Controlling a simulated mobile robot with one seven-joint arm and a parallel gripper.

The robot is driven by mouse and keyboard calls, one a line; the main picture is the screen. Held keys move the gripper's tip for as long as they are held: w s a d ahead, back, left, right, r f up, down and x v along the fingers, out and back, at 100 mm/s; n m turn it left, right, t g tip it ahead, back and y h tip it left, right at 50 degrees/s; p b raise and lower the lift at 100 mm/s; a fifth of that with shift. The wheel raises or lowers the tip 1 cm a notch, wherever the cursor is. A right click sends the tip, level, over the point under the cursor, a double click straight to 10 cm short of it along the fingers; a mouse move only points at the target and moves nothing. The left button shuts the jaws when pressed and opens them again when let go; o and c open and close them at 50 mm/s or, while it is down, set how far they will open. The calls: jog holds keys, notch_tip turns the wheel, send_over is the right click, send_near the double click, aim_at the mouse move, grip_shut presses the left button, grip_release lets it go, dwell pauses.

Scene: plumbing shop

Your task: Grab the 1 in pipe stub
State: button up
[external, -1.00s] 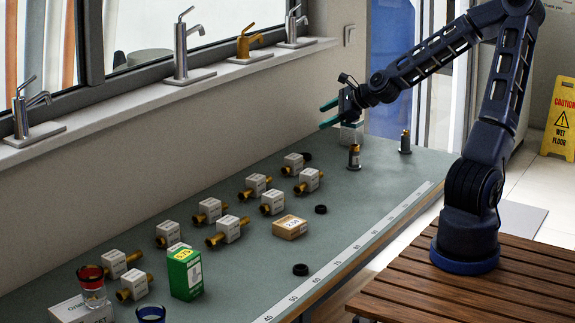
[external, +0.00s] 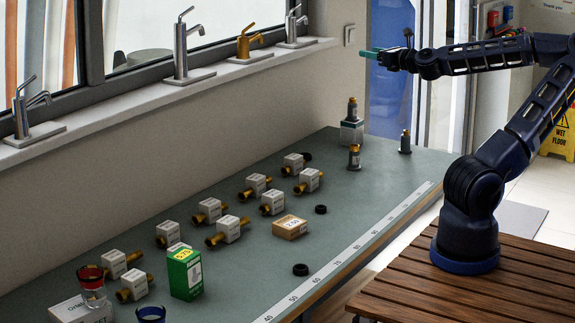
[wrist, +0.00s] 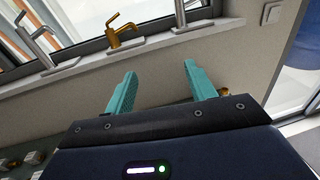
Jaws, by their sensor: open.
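No size marking is legible, so I cannot tell which piece is the 1 in pipe stub. Three small grey upright pieces with brass-coloured tops stand at the bench's far end: one on a white-green box (external: 352,107), one in front of it (external: 354,158), one to the right (external: 404,142). Several brass pipe pieces with white labels (external: 229,229) lie in two rows along the bench. My gripper (external: 368,53) is open and empty, high above the far end, well clear of the pieces. Its spread teal fingers show in the wrist view (wrist: 156,78).
A green box (external: 185,272), a brown carton (external: 290,227), two black rings (external: 301,270) and glass cups (external: 91,285) share the bench. Taps (external: 181,50) stand on the window sill behind. A ruler strip (external: 345,255) runs along the front edge. Bench between the carton and far end is largely free.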

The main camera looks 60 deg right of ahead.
send_near(358, 156)
jog(key=w, duration=0.4)
jog(key=shift+w+d+f, duration=0.1)
jog(key=shift+d+f, duration=0.05)
jog(key=shift+d, duration=0.25)
jog(key=shift+w+d, duration=0.1)
jog(key=shift+w, duration=0.7)
jog(key=shift+w+d, duration=0.2)
jog(key=shift+w, duration=0.75)
jog(key=shift+w+d, duration=0.15)
jog(key=shift+w, duration=0.8)
jog(key=shift+w+d, duration=0.2)
jog(key=shift+w, duration=0.8)
jog(key=shift+c, duration=0.4)
grip_shut()
